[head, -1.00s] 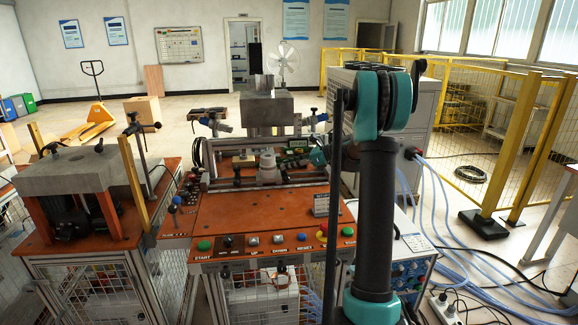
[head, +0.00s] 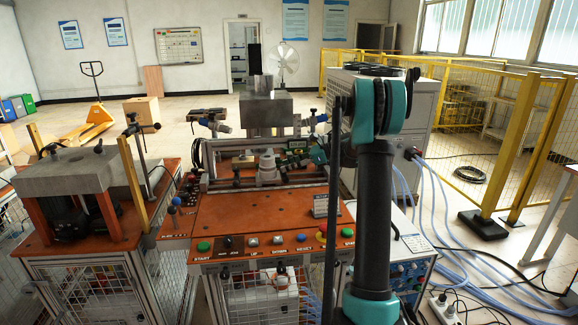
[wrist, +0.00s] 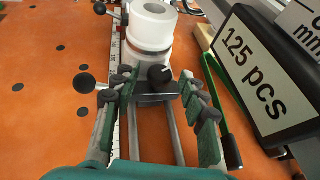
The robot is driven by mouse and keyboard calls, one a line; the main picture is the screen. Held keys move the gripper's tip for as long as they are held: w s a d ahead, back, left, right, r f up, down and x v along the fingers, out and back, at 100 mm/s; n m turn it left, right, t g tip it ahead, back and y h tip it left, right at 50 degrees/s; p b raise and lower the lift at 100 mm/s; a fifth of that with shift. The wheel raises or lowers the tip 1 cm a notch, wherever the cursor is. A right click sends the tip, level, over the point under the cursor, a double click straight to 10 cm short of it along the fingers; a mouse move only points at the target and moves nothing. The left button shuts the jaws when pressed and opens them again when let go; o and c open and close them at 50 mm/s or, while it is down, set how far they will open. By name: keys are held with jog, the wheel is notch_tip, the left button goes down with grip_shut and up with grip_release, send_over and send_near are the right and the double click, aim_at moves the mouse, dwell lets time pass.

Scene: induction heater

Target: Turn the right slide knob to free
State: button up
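A black knob (wrist: 158,74) with a pale mark sits on a dark block on the slide rails in the wrist view. It lies between the fingertips of my gripper (wrist: 158,86), near their ends. The fingers are open, one on each side of the knob, with gaps visible; I cannot tell how far above it they are. In the head view my gripper (head: 318,154) is partly seen beside my arm, at the right end of the slide unit. The knob is too small to make out there.
A white cylinder (wrist: 152,25) stands behind the knob. The orange plate (head: 245,215) is mostly clear in front.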

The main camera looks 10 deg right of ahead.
jog(key=v, duration=1.2)
jog(key=shift+s+f, duration=0.1)
jog(key=s+d+r+m+t+h, duration=0.1)
jog(key=s+r+m+t+h, duration=0.1)
jog(key=s+m+t, duration=0.4)
jog(key=shift+n+g, duration=0.6)
jog(key=shift+n, duration=0.1)
jog(key=x, duration=1.6)
jog(key=shift+s+a+f, duration=0.2)
jog(key=shift+a+f, duration=0.1)
